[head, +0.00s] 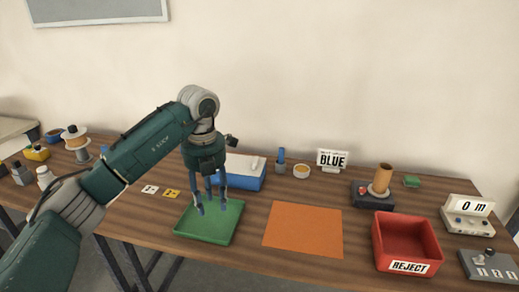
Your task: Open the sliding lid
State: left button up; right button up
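A blue box (246,184) with a white lid (247,162) on top stands on the wooden table near the wall. The lid appears to cover the box; its left part is hidden behind my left gripper. My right gripper is not in view.
An orange sheet (303,230) lies right of the green mat. A red REJECT bin (405,240) stands further right. Two small cards lie left of my gripper.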

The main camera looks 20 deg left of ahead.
aim_at(238, 164)
jog(key=i, duration=1.25)
